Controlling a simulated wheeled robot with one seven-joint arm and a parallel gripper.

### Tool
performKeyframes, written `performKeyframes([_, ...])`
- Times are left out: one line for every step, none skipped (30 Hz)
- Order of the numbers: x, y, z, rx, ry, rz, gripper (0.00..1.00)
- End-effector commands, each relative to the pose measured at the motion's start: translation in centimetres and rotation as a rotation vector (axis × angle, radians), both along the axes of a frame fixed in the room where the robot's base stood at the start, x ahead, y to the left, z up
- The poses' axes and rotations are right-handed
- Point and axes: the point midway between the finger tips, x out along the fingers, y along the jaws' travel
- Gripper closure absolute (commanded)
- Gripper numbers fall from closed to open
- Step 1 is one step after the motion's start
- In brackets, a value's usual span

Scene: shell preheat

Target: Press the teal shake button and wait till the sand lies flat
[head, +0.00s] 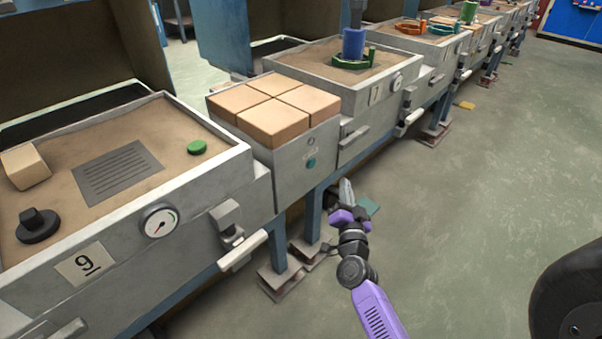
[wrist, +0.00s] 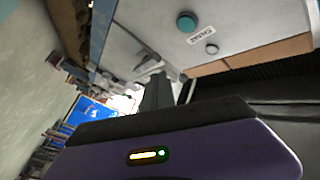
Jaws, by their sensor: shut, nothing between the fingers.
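The teal button (head: 311,163) is on the front face of a grey box (head: 290,180) topped with tan blocks. It also shows in the wrist view (wrist: 187,22), beside a small printed label (wrist: 201,37). My gripper (head: 346,188) is shut and empty, in front of and to the right of the button, apart from it. The shut fingers also show in the wrist view (wrist: 157,92), below the button in that picture. Sand (head: 118,123) fills the tray of station 9 on the left; its surface looks mostly level around a slotted plate (head: 118,170).
A gauge (head: 159,221) and a latch handle (head: 243,250) stick out of station 9's front. Another sand station (head: 372,97), with a blue cylinder (head: 353,44) and green ring clamp, stands beyond the box. A grey lamp (head: 310,141) sits above the button. Open floor (head: 480,200) lies right.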

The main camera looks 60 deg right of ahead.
Motion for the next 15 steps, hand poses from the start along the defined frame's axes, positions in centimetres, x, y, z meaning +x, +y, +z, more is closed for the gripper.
performKeyframes([-0.02, -0.02, 0.11, -0.005, 0.004, -0.003, 1.0])
performKeyframes([-0.02, -0.01, 0.11, -0.008, 0.007, -0.002, 1.0])
performKeyframes([-0.02, 0.0, 0.1, -0.007, 0.008, -0.002, 1.0])
performKeyframes([-0.01, 0.01, 0.11, -0.007, 0.008, -0.002, 1.0])
performKeyframes([0.0, 0.02, 0.11, -0.007, 0.008, -0.002, 1.0])
performKeyframes([-0.01, 0.02, 0.1, -0.008, 0.008, -0.001, 1.0])
performKeyframes([-0.01, 0.02, 0.1, -0.008, 0.008, -0.001, 1.0])
performKeyframes([0.0, 0.03, 0.11, -0.008, 0.008, -0.001, 1.0])
performKeyframes([0.01, 0.04, 0.11, -0.008, 0.008, -0.001, 1.0])
performKeyframes([0.04, 0.03, 0.11, -0.008, 0.008, -0.001, 1.0])
performKeyframes([0.09, 0.02, 0.12, -0.008, 0.008, -0.001, 1.0])
performKeyframes([0.22, -0.01, 0.13, -0.009, 0.008, 0.0, 1.0])
performKeyframes([0.36, -0.05, 0.14, -0.009, 0.008, 0.0, 1.0])
performKeyframes([0.55, -0.09, 0.15, -0.009, 0.008, 0.0, 1.0])
performKeyframes([0.86, -0.16, 0.17, -0.009, 0.007, 0.001, 1.0])
